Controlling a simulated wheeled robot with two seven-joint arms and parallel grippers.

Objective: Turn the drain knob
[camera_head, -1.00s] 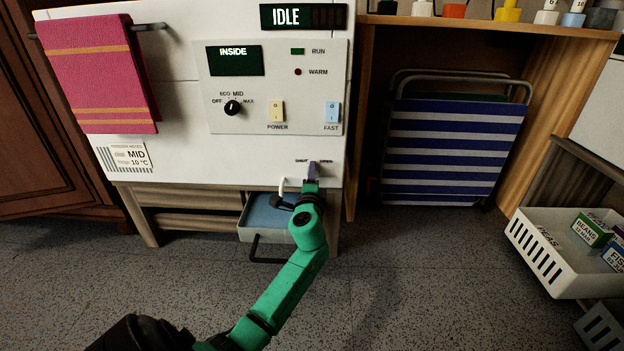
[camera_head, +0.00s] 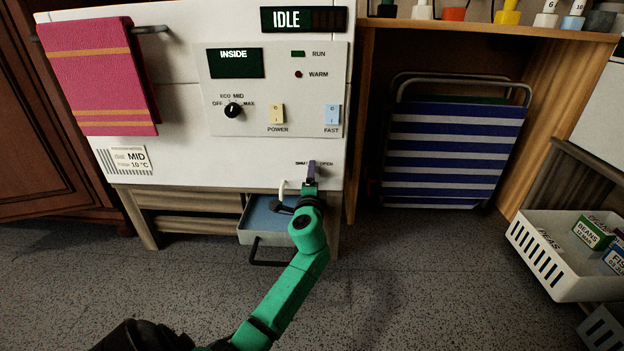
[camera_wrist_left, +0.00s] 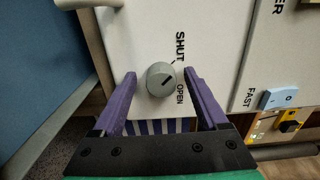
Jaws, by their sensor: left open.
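The drain knob (camera_wrist_left: 161,79) is a small round grey knob on the white front panel, beside the printed words SHUT and OPEN. My left gripper (camera_wrist_left: 160,75) has purple fingers, open on either side of the knob, with gaps visible and no clear contact. In the head view my left gripper (camera_head: 312,172) is at the lower right of the white unit and hides the knob. My right gripper is not in view.
A white spout (camera_head: 283,187) hangs left of the gripper above a blue-lined tray (camera_head: 246,224). Above are the POWER switch (camera_head: 277,113), FAST switch (camera_head: 332,114) and a black dial (camera_head: 232,110). A striped folded chair (camera_head: 455,150) stands to the right. The floor in front is clear.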

